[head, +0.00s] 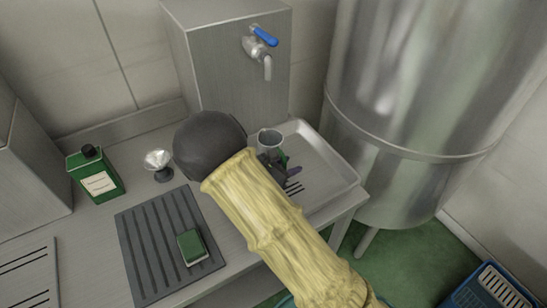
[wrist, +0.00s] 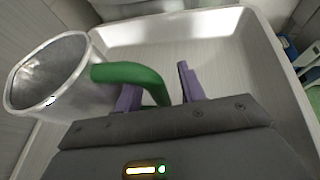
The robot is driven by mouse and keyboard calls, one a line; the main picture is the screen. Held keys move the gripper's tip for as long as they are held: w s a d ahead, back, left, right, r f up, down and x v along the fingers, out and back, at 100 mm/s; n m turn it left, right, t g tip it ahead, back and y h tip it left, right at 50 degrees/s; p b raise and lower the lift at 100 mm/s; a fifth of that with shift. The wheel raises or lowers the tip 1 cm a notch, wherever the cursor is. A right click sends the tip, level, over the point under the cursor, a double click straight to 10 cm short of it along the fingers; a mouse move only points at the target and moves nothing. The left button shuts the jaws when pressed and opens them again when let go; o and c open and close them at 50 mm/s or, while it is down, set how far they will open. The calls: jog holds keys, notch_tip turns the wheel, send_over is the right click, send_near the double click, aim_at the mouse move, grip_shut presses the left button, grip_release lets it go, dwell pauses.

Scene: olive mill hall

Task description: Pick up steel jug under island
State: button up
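A steel jug (head: 269,140) with a green handle stands in a shallow steel tray on the counter, partly hidden by my arm in the head view. In the wrist view the jug (wrist: 48,75) is at the left, its open mouth showing, and its green handle (wrist: 128,73) curves in between my fingers. My gripper (wrist: 158,88) has purple fingers, spread apart, with the handle between them; a gap shows to the right finger. In the head view my gripper (head: 288,170) is mostly hidden beside the jug.
The steel tray (head: 335,163) is otherwise clear. A steel box with a blue-handled tap (head: 215,60) stands behind. A large steel tank (head: 420,90) is at the right.

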grip_shut()
jog(key=shift+r, duration=0.2)
dwell(0.5)
notch_tip(320, 180, up, 10)
jog(key=shift+f+b, duration=0.15)
jog(key=shift+b, duration=0.3)
dwell(0.5)
dwell(0.6)
